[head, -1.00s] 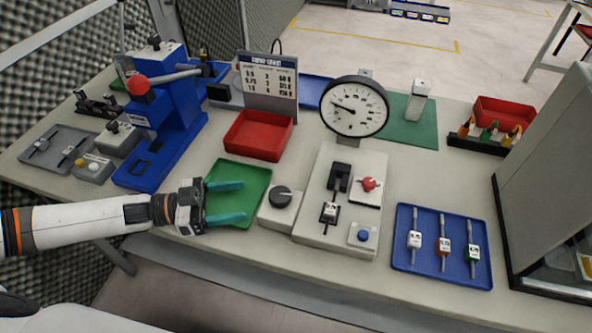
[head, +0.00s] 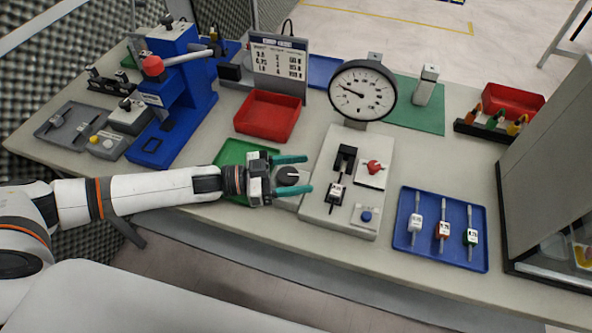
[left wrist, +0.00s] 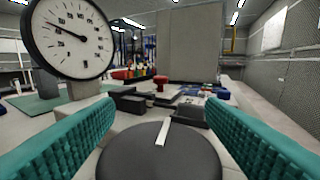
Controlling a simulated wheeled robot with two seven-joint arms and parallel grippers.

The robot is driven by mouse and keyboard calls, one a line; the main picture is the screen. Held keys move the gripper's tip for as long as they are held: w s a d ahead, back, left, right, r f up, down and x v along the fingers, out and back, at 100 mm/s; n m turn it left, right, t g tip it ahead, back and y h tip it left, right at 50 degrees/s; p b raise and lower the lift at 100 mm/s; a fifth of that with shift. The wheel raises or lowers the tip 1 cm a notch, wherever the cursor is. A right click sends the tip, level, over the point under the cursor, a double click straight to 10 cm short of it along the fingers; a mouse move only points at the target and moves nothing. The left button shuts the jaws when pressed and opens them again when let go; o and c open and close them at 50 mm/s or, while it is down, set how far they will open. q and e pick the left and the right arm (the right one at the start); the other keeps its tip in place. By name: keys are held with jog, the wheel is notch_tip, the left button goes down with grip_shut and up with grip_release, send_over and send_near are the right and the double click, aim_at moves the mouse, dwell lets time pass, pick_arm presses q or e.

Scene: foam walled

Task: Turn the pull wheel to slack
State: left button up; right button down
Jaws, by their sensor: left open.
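The pull wheel looks to be the round dark knob with a white pointer line (head: 288,175), on a small grey box left of the gauge stand. In the left wrist view the knob (left wrist: 160,158) is low in the middle, its white line tilted slightly right of straight away. My left gripper (head: 292,174) is open, its teal fingers on either side of the knob. I cannot tell whether they touch it. The round dial gauge (head: 362,91) stands behind; its needle points left and slightly up. My right gripper is not in view.
The grey test stand (head: 323,213) with a red knob (head: 374,167) and blue button (head: 366,216) is just right of the fingers. A blue tray (head: 405,262) holds samples. A red bin (head: 268,117), a green tray (head: 232,152) and a blue press (head: 182,85) lie leftward.

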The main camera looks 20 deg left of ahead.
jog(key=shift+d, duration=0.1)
pick_arm(q)
jog(key=c, duration=1)
jog(key=shift+o, duration=0.2)
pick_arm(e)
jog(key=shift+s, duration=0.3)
pick_arm(q)
jog(key=shift+t, duration=0.3)
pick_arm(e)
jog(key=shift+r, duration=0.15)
